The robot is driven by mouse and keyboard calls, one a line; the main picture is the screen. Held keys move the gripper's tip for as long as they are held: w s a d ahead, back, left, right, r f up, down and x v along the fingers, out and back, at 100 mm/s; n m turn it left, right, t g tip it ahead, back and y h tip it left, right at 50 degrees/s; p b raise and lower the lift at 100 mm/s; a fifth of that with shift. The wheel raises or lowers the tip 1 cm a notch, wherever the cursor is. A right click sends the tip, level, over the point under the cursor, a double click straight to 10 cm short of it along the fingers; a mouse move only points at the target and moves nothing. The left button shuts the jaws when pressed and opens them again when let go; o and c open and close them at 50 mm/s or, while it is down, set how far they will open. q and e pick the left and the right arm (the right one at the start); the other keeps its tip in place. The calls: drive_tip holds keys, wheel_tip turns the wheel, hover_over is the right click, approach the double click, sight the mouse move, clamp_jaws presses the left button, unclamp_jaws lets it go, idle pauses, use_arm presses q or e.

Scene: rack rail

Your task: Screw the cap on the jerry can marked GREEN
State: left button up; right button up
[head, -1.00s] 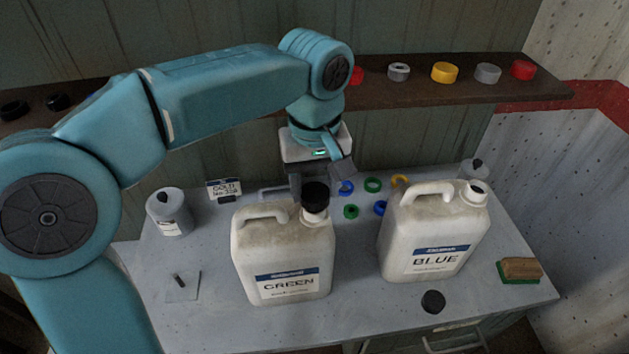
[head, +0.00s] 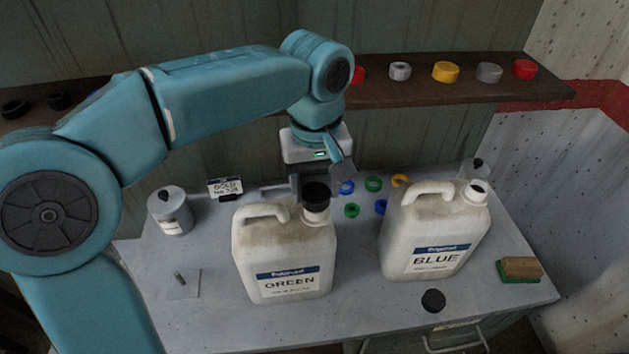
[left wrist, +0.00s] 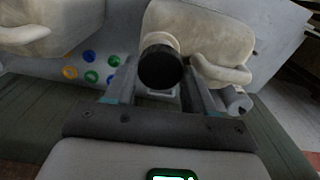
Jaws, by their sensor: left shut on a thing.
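The white jerry can marked GREEN (head: 283,258) stands upright at the middle of the bench. A black cap (head: 316,193) sits level at the mouth of its neck; how tightly it is seated I cannot tell. My left gripper (head: 314,185) reaches down behind the neck and is shut on the cap. In the left wrist view the cap (left wrist: 161,68) lies between the two fingers, over the pale neck of the can (left wrist: 215,35). My right gripper is not in view.
The jerry can marked BLUE (head: 430,235) stands to the right, its neck open. Coloured rings (head: 373,184) lie behind. A grey canister (head: 170,212) stands left. A shelf (head: 420,92) holds several caps.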

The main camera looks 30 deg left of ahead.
use_arm(q)
drive_tip(key=shift+f+b, duration=0.8)
drive_tip(key=shift+f, duration=0.5)
idle(1.6)
